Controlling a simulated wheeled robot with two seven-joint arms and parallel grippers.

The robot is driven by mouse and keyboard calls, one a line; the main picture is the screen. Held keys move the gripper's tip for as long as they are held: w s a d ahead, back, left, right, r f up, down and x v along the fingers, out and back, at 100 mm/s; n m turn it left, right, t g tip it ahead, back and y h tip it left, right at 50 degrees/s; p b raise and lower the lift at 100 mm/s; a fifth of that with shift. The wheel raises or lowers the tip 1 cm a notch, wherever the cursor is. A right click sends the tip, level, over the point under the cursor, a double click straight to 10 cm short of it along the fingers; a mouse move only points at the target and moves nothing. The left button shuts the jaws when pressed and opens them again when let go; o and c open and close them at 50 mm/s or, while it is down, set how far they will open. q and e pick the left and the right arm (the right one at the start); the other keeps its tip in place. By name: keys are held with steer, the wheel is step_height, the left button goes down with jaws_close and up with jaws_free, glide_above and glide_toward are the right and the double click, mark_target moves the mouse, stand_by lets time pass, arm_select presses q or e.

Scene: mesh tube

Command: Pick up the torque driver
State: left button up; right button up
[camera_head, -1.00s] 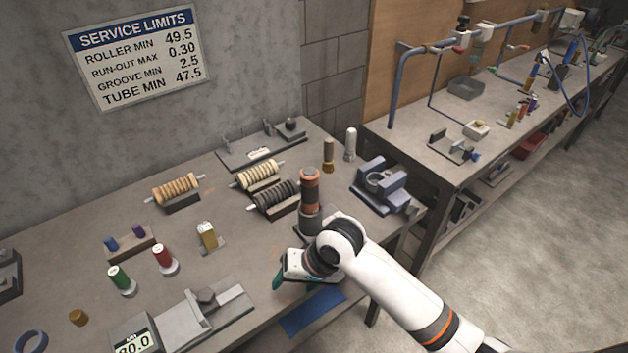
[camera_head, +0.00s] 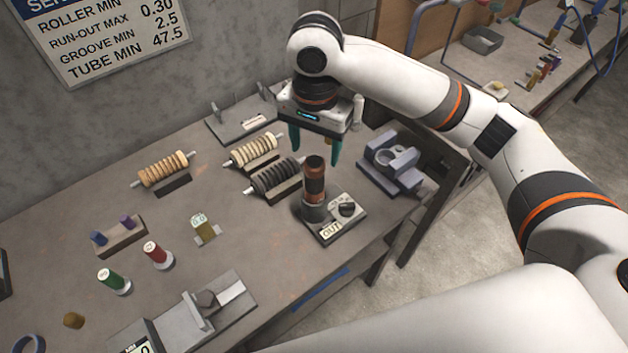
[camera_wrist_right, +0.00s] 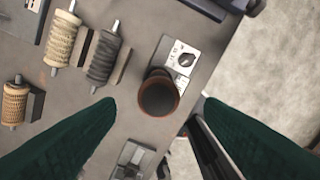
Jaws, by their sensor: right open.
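The torque driver (camera_head: 315,182) appears to be the upright copper-brown and black cylinder. It stands in a dark round socket on a pale base (camera_head: 340,222) with a black knob and a small display reading "OUT". My right gripper (camera_head: 315,150) is open and empty, pointing down above the driver's top. In the right wrist view, the driver's dark round top (camera_wrist_right: 158,97) with its copper rim shows between the two spread green fingers, apart from both. The lower part of the driver is hidden inside the socket. My left gripper is not in view.
A dark ribbed roller (camera_head: 274,178) lies just left of the driver, with a cream one (camera_head: 253,150) and a tan one (camera_head: 163,170) beyond. A blue-grey clamp block (camera_head: 392,165) stands to the right. Spools and a gauge (camera_head: 205,310) occupy the front left.

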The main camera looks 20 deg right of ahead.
mark_target(315, 162)
step_height(315, 162, down, 2)
steer(key=shift+w+d+f, duration=0.1)
steer(key=shift+f, duration=0.15)
steer(key=shift+w+f+p, duration=0.1)
steer(key=shift+f+p, duration=0.2)
steer(key=shift+f, duration=0.3)
step_height(315, 162, down, 4)
steer(key=shift+r+p, duration=0.25)
steer(key=shift+p, duration=0.4)
steer(key=shift+f, duration=0.6)
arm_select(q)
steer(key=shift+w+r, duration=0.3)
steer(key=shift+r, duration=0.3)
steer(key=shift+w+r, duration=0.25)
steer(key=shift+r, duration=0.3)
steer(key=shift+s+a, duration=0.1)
arm_select(e)
steer(key=c, duration=1.2)
